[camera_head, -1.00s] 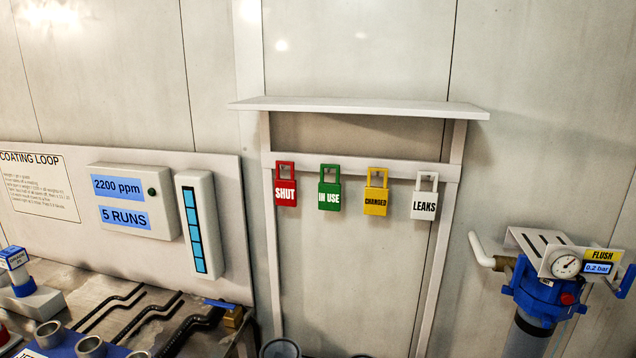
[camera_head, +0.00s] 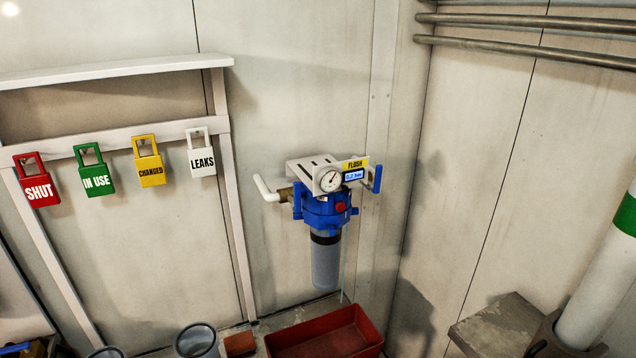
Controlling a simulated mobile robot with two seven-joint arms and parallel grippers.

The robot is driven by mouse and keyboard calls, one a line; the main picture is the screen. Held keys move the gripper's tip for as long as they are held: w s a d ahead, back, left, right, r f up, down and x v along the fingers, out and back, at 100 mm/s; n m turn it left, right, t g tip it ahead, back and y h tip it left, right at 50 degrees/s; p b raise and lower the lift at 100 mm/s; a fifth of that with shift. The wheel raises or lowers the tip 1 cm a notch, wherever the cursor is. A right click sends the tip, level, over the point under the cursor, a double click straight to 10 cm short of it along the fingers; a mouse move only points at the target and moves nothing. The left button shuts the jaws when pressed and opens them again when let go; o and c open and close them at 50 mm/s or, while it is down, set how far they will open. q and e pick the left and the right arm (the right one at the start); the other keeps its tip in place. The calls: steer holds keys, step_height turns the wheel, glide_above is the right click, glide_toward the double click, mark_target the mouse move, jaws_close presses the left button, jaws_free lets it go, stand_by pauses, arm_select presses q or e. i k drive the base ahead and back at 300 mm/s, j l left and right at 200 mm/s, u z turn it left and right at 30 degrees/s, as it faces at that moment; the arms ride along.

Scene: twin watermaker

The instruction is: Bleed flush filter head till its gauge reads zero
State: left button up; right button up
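The flush filter head (camera_head: 325,205) is blue and sits on the wall near the corner, with a grey bowl (camera_head: 325,262) hanging below it. Its round gauge (camera_head: 331,180) has a white face; the needle is too small to read surely. The display (camera_head: 354,176) beside it reads 0.2 bar under a yellow FLUSH label (camera_head: 355,164). A red button (camera_head: 340,207) is on the front of the head. Blue handles show at its right (camera_head: 377,180) and left (camera_head: 297,200). Neither of my grippers is in view.
SHUT (camera_head: 38,187), IN USE (camera_head: 96,178), CHANGED (camera_head: 150,168) and LEAKS (camera_head: 202,160) tags hang on a rail at left. A red tray (camera_head: 325,340) stands below the filter. A white pipe with a green band (camera_head: 597,275) stands at right. The space before the filter looks clear.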

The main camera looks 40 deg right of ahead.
mark_target(340, 205)
steer(key=z, duration=1.35)
